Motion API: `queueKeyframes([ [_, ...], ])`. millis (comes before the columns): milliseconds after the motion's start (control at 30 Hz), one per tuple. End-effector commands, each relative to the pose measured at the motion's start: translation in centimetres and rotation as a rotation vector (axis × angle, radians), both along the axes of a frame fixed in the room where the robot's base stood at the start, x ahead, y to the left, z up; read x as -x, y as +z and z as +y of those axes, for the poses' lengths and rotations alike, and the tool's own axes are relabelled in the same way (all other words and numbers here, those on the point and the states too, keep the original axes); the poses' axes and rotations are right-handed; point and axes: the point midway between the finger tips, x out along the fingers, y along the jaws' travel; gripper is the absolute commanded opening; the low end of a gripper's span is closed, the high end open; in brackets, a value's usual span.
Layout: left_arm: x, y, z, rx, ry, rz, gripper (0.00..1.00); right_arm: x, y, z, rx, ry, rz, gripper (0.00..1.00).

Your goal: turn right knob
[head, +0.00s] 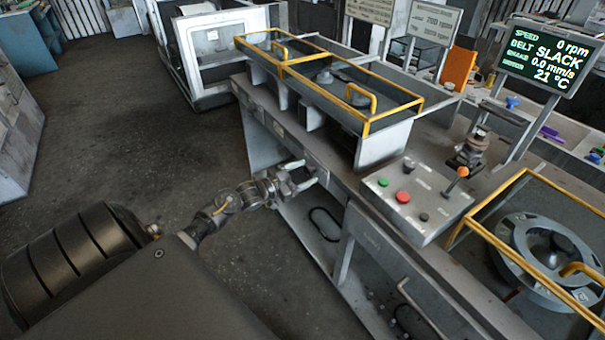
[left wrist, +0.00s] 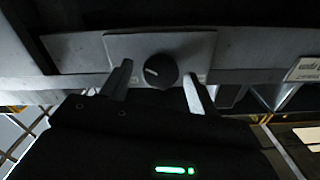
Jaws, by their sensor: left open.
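A round black knob (left wrist: 160,71) with a pale pointer line sits on a grey plate (left wrist: 120,45) in the left wrist view. The line points up and to the left. My left gripper (head: 310,174) is open at the bench's front edge in the head view. In the left wrist view its two fingers (left wrist: 157,70) stand on either side of the knob, with a gap visible on each side. The knob is not clear in the head view, where the gripper is in front of that spot. I cannot tell whether it is the right knob. My right gripper is not in view.
A control box (head: 418,197) with green, red and black buttons and an orange-tipped lever stands on the bench. Yellow-framed guards (head: 345,85) stand behind and at right (head: 500,195). A screen (head: 541,62) reads 0 rpm and SLACK. Floor at left is clear.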

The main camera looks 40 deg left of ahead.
Motion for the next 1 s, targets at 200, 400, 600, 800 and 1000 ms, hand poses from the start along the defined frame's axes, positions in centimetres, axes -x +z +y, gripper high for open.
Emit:
queueKeyframes([
  [200, 0.0, 0.0, 0.0, 0.0, 0.0, 0.0, 0.35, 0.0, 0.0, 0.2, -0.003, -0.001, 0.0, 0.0],
  [400, 0.0, 0.0, 0.0, 0.0, 0.0, 0.0, 0.16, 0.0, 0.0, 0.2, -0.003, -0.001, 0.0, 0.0],
  [600, 0.1, -0.1, 0.1, -0.027, 0.0, -0.008, 0.16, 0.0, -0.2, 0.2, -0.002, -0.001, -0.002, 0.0],
  [800, 0.1, -0.2, 0.0, -0.121, -0.001, -0.036, 0.16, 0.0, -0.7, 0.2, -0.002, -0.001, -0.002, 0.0],
  [1000, 0.1, -0.2, 0.0, -0.267, -0.001, -0.08, 0.16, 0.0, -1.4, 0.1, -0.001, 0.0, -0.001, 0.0],
])
